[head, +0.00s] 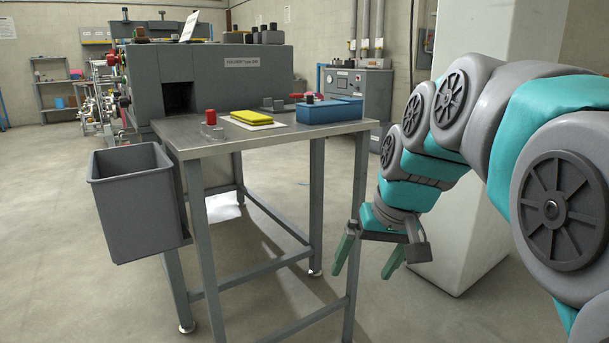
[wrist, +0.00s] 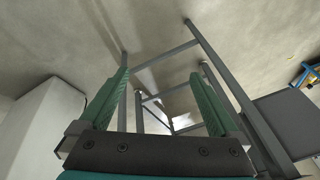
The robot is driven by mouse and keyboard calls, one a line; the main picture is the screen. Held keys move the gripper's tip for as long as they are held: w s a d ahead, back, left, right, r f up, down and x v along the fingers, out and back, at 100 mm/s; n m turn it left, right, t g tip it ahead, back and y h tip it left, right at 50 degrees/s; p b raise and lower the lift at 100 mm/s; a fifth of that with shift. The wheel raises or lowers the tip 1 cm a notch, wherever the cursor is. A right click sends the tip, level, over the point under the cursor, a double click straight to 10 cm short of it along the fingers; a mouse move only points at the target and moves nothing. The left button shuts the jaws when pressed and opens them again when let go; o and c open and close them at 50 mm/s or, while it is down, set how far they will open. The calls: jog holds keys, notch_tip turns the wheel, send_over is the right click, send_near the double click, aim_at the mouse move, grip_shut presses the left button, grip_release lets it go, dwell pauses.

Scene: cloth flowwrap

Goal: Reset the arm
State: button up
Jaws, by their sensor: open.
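My gripper (head: 368,256) hangs low in front of the right side of the metal table (head: 190,142), below the level of its top. Its two green fingers are apart, with nothing between them. In the wrist view my gripper (wrist: 160,98) also shows spread fingers, with the table's legs and floor seen beyond them. My arm reaches in from the right in the head view.
On the table lie a yellow cloth stack (head: 258,118), a blue box (head: 330,111) and a red-topped item (head: 211,120). A grey bin (head: 130,205) hangs at the table's left. A white pillar (head: 478,235) stands behind my arm. A large grey machine (head: 215,70) stands behind.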

jog(key=s+d+f+g+p, duration=0.1)
jog(key=s+f, duration=0.3)
jog(key=s, duration=0.4)
jog(key=s+d+f+g+h+p, duration=0.1)
jog(key=s+d+f+g, duration=0.1)
jog(key=s+f, duration=0.3)
jog(key=s+d+f+g+h+p, duration=0.1)
jog(key=s+f, duration=0.4)
jog(key=s, duration=0.6)
jog(key=shift+s+d+m+g, duration=0.2)
jog(key=shift+d+m+g, duration=0.1)
jog(key=shift+d+g, duration=0.1)
